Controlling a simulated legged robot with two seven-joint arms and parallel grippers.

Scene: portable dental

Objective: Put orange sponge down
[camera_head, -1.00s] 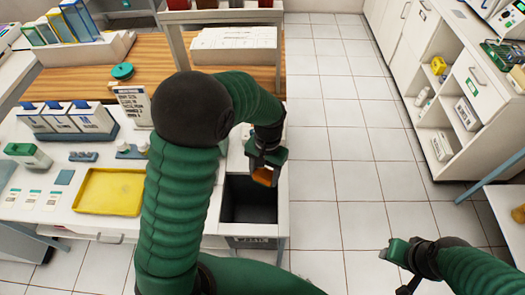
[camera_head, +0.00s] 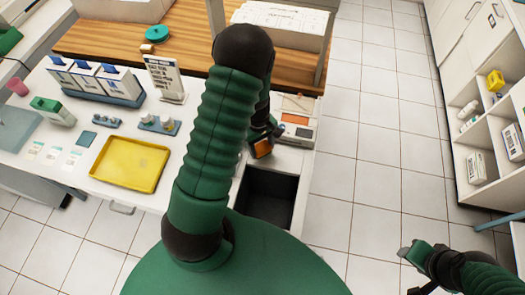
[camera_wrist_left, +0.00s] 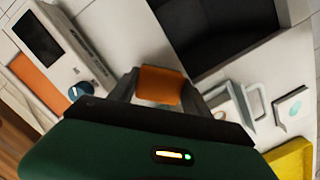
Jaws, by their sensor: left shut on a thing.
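A yellow tray (camera_head: 130,164) lies on the counter to the left. A device with an orange panel (camera_head: 296,120) stands just behind the sponge. Blue-and-white boxes (camera_head: 98,80) and a sign (camera_head: 165,78) stand further back. Open tiled floor lies to the right.

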